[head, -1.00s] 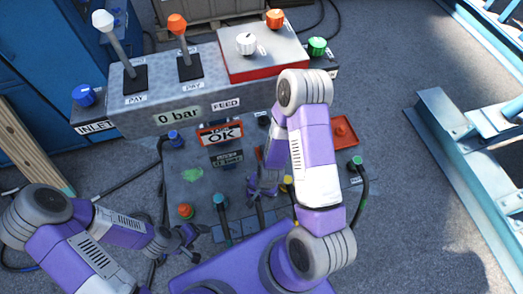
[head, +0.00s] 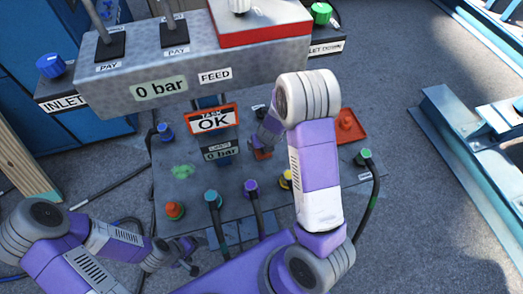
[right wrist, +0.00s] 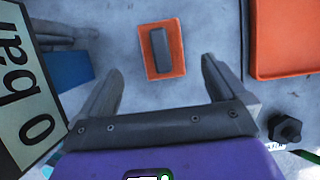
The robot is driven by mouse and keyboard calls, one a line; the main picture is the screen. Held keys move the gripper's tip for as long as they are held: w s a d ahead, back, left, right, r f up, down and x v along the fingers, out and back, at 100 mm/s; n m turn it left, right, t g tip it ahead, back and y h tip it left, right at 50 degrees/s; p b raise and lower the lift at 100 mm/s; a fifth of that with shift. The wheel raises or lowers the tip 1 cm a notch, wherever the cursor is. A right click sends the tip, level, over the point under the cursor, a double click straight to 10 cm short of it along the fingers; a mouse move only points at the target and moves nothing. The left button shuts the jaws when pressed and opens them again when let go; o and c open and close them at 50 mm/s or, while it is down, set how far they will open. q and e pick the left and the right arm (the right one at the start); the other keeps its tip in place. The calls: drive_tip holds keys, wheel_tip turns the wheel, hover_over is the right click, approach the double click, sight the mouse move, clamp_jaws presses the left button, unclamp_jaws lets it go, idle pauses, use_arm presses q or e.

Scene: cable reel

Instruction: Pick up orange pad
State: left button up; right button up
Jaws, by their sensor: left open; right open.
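The orange pad (right wrist: 177,62) is a small flat rectangle with a dark grey block on top. In the right wrist view it lies on the grey panel, ahead of and between my right gripper's fingers (right wrist: 161,68), with no contact visible. My right gripper is open and empty. In the head view the pad (head: 263,154) shows as a small orange patch just below my right gripper (head: 258,146), partly hidden by it. My left gripper (head: 190,258) is open and empty at the lower left, away from the pad.
An orange-red tray (head: 359,135) with a knob-like item lies right of the pad. The "0 bar" console (head: 190,76) overhangs the panel behind. Capped hoses (head: 252,186) stand in front. An "OK" sign (head: 213,122) stands left of the pad.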

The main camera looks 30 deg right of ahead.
drive_tip(key=b+x, duration=0.3)
drive_tip(key=x, duration=0.4)
drive_tip(key=shift+s+d+f+b, duration=0.1)
drive_tip(key=shift+b, duration=0.2)
drive_tip(key=shift+c, duration=0.3)
drive_tip(key=c, duration=1.1)
wheel_tip(320, 180, up, 10)
drive_tip(key=p, duration=0.6)
